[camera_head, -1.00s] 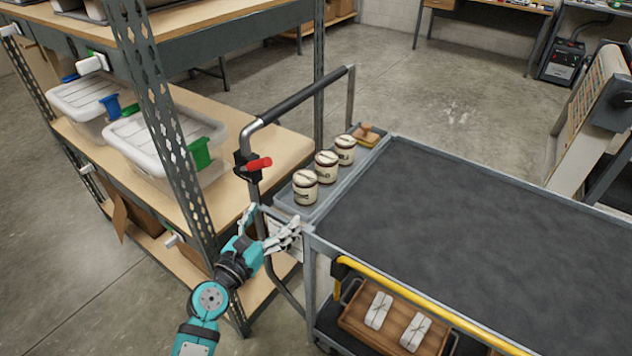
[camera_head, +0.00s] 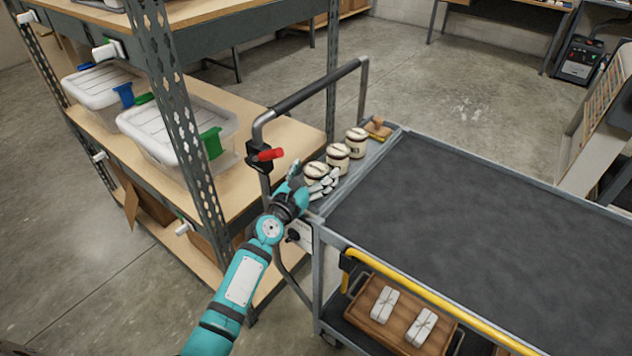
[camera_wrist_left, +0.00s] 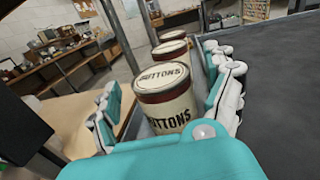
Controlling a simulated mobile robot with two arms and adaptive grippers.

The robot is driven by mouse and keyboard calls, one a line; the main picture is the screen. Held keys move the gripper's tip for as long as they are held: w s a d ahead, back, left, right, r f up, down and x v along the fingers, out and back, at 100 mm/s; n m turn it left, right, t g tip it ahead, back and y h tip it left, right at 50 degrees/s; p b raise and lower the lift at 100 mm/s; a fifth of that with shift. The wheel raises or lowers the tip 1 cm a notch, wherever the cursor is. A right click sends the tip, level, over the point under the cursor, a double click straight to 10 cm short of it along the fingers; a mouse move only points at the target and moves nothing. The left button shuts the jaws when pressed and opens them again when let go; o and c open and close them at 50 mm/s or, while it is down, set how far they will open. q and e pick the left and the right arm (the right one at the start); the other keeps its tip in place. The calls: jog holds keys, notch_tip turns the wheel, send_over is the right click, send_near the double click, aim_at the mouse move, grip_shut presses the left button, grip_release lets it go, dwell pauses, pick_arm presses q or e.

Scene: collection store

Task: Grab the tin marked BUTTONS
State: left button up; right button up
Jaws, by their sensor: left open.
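The tin marked BUTTONS (camera_wrist_left: 165,97) is cream with a dark red-brown band and stands upright in the wrist view, its label readable on lid and side. It is the nearest of a row of three tins in the grey end tray (camera_head: 357,177) of the cart. In the head view this tin (camera_head: 315,172) is partly hidden by my left gripper (camera_head: 308,188). My left gripper is open; in the wrist view its fingers (camera_wrist_left: 168,108) stand on either side of the tin, with gaps visible. Two similar tins, a middle one (camera_head: 338,156) and a far one (camera_head: 356,141), stand behind it. My right gripper is not in view.
A wooden-handled stamp (camera_head: 378,127) lies at the tray's far end. The cart's push handle (camera_head: 312,90) and a red lever (camera_head: 270,155) rise left of the tins. A shelf rack (camera_head: 177,130) with lidded boxes stands further left. The cart's dark top (camera_head: 480,220) is empty.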

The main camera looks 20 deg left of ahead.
pick_arm(q)
jog(key=shift+w+d, duration=0.1)
jog(key=shift+w, duration=0.6)
jog(key=shift+s+r, duration=0.1)
jog(key=shift+c, duration=0.8)
jog(key=c, duration=1.4)
